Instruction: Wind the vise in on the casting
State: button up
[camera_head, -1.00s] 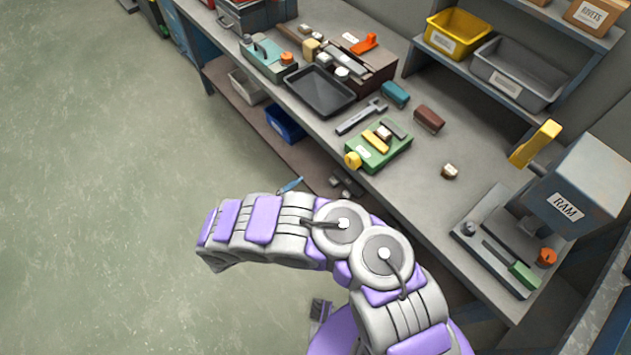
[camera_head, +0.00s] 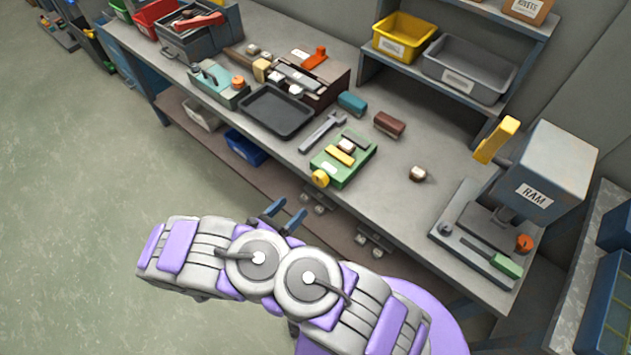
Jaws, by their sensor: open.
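A green vise-like fixture (camera_head: 350,178) with a yellow round knob (camera_head: 320,178) at its near left end sits at the bench's front edge. A yellow bar (camera_head: 340,156) and a small pale-and-brown block (camera_head: 347,145), perhaps the casting, lie on top of it. I cannot tell whether the block touches the jaws. My gripper (camera_head: 283,214) shows as two blue-grey fingers, apart and empty. It is in front of the bench, below and left of the knob in the picture, and not touching it. My arm hides the gripper's base.
A wrench (camera_head: 322,133) and a dark tray (camera_head: 276,111) lie left of the fixture. Teal (camera_head: 352,103) and brown (camera_head: 389,124) blocks stand behind it. A small block (camera_head: 417,173) and the RAM press (camera_head: 545,180) are to the right.

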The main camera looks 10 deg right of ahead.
aim_at(317, 182)
jog(key=b+x, duration=0.2)
jog(key=x, duration=1.1)
jog(key=shift+w, duration=0.1)
jog(key=shift+c, duration=0.4)
jog(key=c, duration=0.9)
jog(key=shift+m, duration=0.4)
jog(key=shift+c, duration=0.2)
jog(key=m, duration=0.3)
jog(key=shift+f, duration=0.1)
jog(key=m+b, duration=0.1)
jog(key=m, duration=0.4)
jog(key=shift+m, duration=0.3)
